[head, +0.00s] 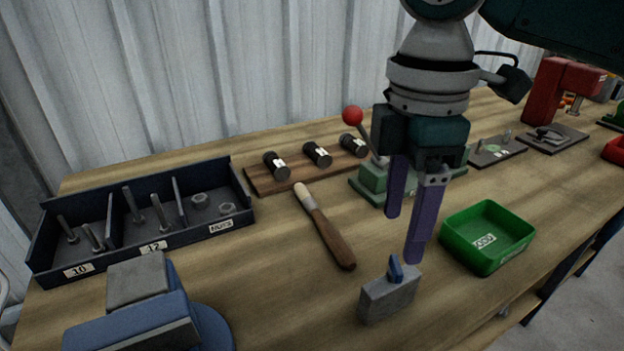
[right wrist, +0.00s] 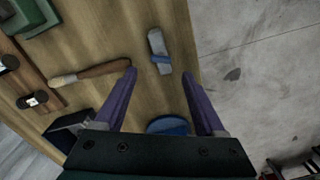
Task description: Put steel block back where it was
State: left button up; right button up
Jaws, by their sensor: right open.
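The steel block (head: 388,297) is a grey block with a small blue tab on top. It stands on the wooden bench near the front edge. In the right wrist view the steel block (right wrist: 157,43) lies ahead of the fingertips, with its blue tab towards them. My right gripper (head: 404,238) points down with its two purple fingers apart and empty. Its fingertips are above and behind the block, and I see no contact. In the right wrist view the gripper (right wrist: 159,73) has a clear gap between its fingers. My left gripper is not in view.
A brown-handled brush (head: 326,228) lies left of the block. A green tray (head: 487,237) stands right. A blue vise (head: 140,325) is at front left, with a dark bolt bin (head: 75,262) behind. A green press (head: 372,180) with a red knob stands behind the gripper.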

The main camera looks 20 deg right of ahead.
notch_tip(320, 180, up, 4)
jog(key=s+a+f+m+t+y, duration=0.2)
jog(key=s+a+f+m+y, duration=0.15)
jog(key=s+a+f, duration=0.55)
jog(key=s+d+m+t+h, duration=0.1)
jog(key=s+d+m+h, duration=0.2)
jog(key=s+d+m, duration=0.3)
jog(key=s+m, duration=0.1)
jog(key=m, duration=0.2)
jog(key=shift+s+r+t, duration=0.15)
jog(key=shift+r+t, duration=0.05)
jog(key=shift+t, duration=0.2)
jog(key=shift+d, duration=0.1)
notch_tip(320, 180, up, 44)
jog(key=p, duration=4.4)
